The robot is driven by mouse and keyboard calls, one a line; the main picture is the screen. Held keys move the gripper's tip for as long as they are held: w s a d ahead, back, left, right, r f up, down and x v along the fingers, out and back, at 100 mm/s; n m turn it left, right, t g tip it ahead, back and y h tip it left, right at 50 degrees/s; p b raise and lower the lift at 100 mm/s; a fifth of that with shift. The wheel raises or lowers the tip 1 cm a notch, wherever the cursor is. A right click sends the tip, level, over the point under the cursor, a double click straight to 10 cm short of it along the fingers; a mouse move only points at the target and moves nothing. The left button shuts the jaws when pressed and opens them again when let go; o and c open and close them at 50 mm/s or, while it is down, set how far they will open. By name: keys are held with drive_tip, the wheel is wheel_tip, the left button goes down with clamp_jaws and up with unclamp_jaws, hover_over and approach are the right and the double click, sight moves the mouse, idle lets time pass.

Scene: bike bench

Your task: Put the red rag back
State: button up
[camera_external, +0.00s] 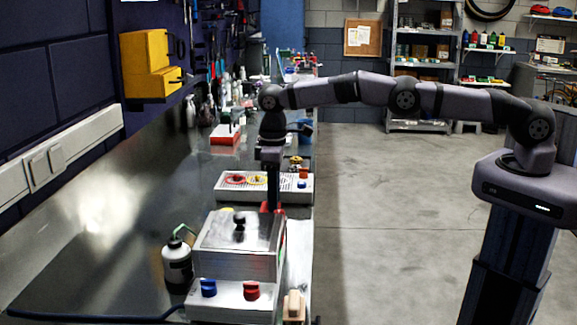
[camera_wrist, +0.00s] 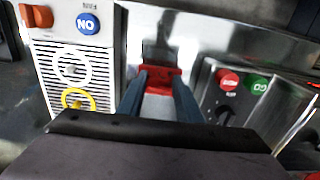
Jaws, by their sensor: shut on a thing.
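The red rag (camera_wrist: 158,77) is between my gripper's fingertips (camera_wrist: 158,88) in the wrist view, and the fingers are shut on it. In the external view my gripper (camera_external: 272,207) points down at the bench, and a little red of the rag (camera_external: 279,209) shows at its tips. The rag is low, in the gap between the grey metal box (camera_external: 235,263) and the white panel with coloured rings (camera_external: 222,194). Most of the rag is hidden by the fingers and the box. I cannot tell whether it touches the bench.
The box has a black knob (camera_external: 239,220) on top, close to my gripper. A control panel (camera_external: 230,299) with blue and red knobs is in front of it. A white bottle (camera_external: 177,262) stands left. The bench's left part is clear.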

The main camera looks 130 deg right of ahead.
drive_tip(key=shift+f, duration=0.8)
drive_tip(key=shift+f, duration=0.1)
drive_tip(key=shift+f, duration=0.1)
drive_tip(key=o, duration=1)
